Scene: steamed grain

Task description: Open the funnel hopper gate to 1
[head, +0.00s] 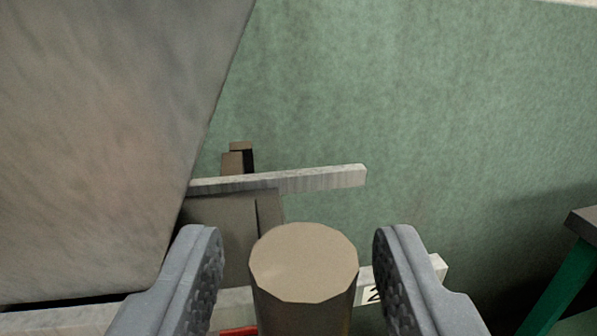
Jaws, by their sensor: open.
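The funnel hopper (100,130) is the large grey metal body filling the left of the head view. A tan cylindrical knob (304,262), seen end-on, stands between the fingers of my gripper (300,240). My gripper is open, with a visible gap between the knob and each finger. Behind the knob is a tan plate (222,225) under a pale horizontal bar (320,179). A lower pale rail (437,266) carries a label (374,292) with a partly hidden character that looks like a 2. I cannot see a mark reading 1.
A green wall (430,110) fills the background. A dark-topped stand with a green leg (555,285) is at the right edge. A bit of red (238,331) shows low behind the knob. The space right of the upper bar looks clear.

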